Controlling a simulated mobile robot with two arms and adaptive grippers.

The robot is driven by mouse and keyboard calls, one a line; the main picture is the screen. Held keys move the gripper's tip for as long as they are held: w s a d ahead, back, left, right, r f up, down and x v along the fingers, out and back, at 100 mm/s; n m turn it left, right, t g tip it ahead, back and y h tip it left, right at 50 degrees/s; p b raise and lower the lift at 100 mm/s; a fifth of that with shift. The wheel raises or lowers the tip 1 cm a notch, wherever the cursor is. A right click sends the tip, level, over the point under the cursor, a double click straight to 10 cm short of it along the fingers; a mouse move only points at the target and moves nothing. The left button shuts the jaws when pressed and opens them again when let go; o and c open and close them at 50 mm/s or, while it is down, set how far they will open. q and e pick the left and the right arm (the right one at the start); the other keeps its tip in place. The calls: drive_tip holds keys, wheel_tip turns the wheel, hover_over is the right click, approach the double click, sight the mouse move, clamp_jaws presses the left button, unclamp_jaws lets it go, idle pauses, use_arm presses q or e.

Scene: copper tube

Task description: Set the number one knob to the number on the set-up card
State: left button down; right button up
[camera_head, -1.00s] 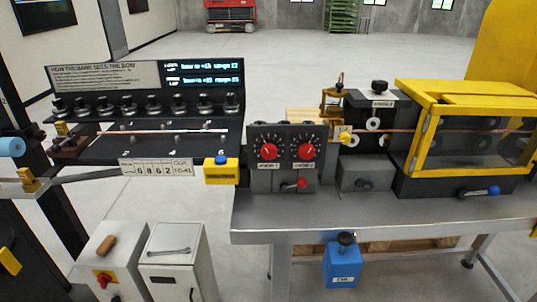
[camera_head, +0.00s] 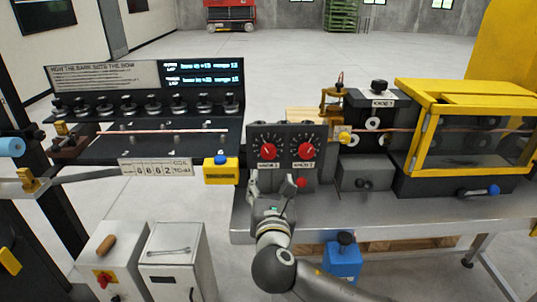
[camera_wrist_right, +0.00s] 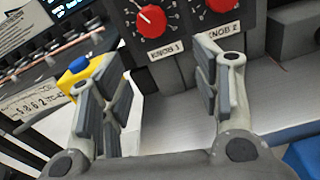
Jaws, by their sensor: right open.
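The number one knob (camera_head: 268,151) is a round red dial on a dark panel, labelled KNOB 1. It shows at the top of the right wrist view (camera_wrist_right: 152,21), with a white pointer mark aimed toward the upper left. The red KNOB 2 (camera_head: 306,151) sits to its right. My right gripper (camera_head: 272,187) is open and empty, below and in front of the knobs, apart from both. In the right wrist view its fingers (camera_wrist_right: 158,85) are spread below KNOB 1. I cannot make out a set-up card for certain. My left gripper is not in view.
A yellow box with a blue button (camera_head: 221,170) stands left of the knob panel. A white number plate (camera_head: 155,168) hangs farther left. A yellow-framed guard (camera_head: 470,130) is at right.

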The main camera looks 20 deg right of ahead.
sight(269, 155)
drive_tip(key=shift+n+t, duration=0.3)
drive_tip(key=shift+n, duration=0.3)
drive_tip(key=x, duration=0.3)
drive_tip(key=r+p+x, duration=0.1)
drive_tip(key=x, duration=0.3)
drive_tip(key=p+x, duration=0.1)
drive_tip(key=x, duration=0.3)
drive_tip(key=shift+w+r, duration=0.2)
drive_tip(key=shift+r, duration=0.05)
drive_tip(key=c, duration=1)
drive_tip(key=shift+c, duration=0.2)
